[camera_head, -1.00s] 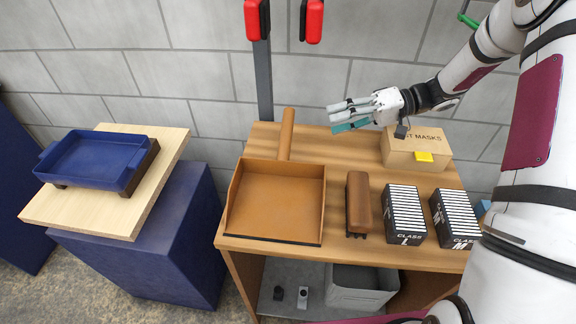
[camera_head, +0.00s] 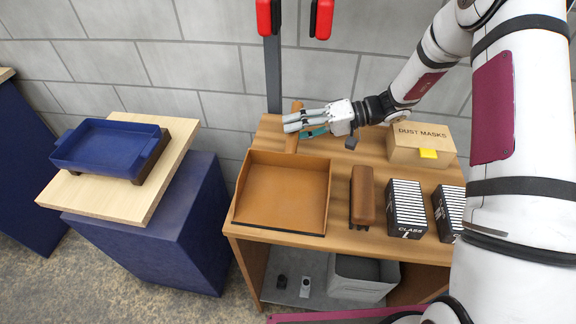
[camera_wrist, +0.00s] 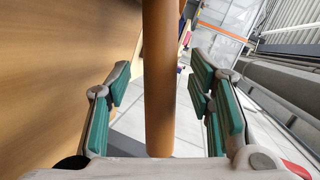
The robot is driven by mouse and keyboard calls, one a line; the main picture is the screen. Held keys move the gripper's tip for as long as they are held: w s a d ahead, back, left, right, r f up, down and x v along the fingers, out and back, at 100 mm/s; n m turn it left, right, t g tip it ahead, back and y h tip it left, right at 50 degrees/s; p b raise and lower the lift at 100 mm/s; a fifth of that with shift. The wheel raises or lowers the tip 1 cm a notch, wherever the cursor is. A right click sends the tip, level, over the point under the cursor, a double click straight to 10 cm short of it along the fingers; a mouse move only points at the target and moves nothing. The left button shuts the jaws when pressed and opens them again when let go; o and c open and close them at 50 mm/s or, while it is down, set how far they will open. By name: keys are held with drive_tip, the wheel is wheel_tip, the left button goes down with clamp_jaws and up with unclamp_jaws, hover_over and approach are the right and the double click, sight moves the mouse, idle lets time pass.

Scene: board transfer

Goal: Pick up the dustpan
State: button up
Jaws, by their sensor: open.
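The brown dustpan (camera_head: 283,192) lies on the wooden table with its open tray toward the front edge. Its round handle (camera_head: 292,140) points back toward the wall. My gripper (camera_head: 287,124) is at the handle, reaching in from the right. In the wrist view, the handle (camera_wrist: 159,80) runs lengthwise between the two open, green-padded fingers of my gripper (camera_wrist: 160,95). A gap shows between the handle and the pads on each side. In the head view, the gripper hides part of the handle.
A brown brush (camera_head: 363,196) and black-and-white boxes (camera_head: 407,208) stand right of the dustpan. A dust masks carton (camera_head: 418,143) stands behind them. A blue tray (camera_head: 108,150) rests on a separate stand at left. A grey post (camera_head: 272,75) rises behind the table.

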drive_tip(key=shift+a+f, duration=0.15)
drive_tip(key=shift+a, duration=0.35)
clamp_jaws()
